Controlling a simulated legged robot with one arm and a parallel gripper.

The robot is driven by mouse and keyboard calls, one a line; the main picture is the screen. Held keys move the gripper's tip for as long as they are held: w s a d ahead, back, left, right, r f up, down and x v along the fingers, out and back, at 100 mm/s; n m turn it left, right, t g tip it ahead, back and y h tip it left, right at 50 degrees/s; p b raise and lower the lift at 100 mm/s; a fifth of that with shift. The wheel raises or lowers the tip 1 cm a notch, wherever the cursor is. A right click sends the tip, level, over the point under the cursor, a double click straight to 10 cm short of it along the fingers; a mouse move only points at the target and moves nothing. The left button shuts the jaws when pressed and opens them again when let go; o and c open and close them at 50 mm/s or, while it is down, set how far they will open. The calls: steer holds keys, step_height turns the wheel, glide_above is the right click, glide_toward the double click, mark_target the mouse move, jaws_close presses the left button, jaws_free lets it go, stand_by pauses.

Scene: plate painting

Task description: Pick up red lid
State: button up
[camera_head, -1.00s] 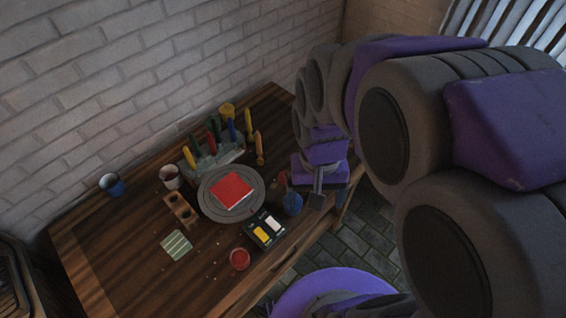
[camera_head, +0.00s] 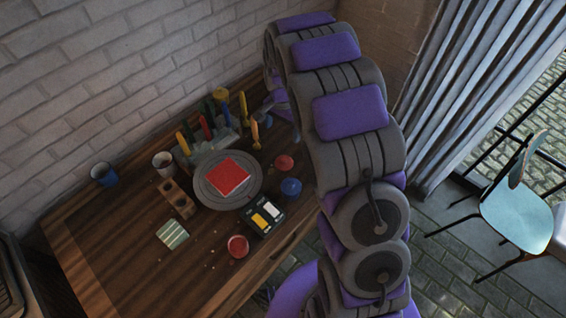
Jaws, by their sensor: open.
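A small round red lid (camera_head: 284,162) lies on the wooden table, to the right of the turntable and just behind a blue pot (camera_head: 291,187). A round red paint pot (camera_head: 238,246) stands near the table's front edge. My gripper (camera_head: 264,112) is at the back right of the table, beyond the red lid and apart from it. It is small and partly hidden by my arm; it is open, and I see nothing in it.
A red square plate (camera_head: 228,178) sits on a grey turntable (camera_head: 206,199). A rack (camera_head: 222,142) of coloured tools stands behind it. A palette (camera_head: 250,222), a wooden holder (camera_head: 178,200), two cups and a striped cloth (camera_head: 172,234) lie around. A chair (camera_head: 515,210) stands right.

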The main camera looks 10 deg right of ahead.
steer(key=f, duration=0.1)
steer(key=b, duration=0.3)
glide_toward(284, 158)
steer(key=f, duration=0.5)
steer(key=shift+s+a, duration=0.1)
steer(key=shift+a, duration=0.15)
steer(key=shift+d+f+b, duration=0.2)
steer(key=shift+f+b, duration=0.75)
steer(key=shift+f, duration=1.8)
steer(key=c, duration=1.1)
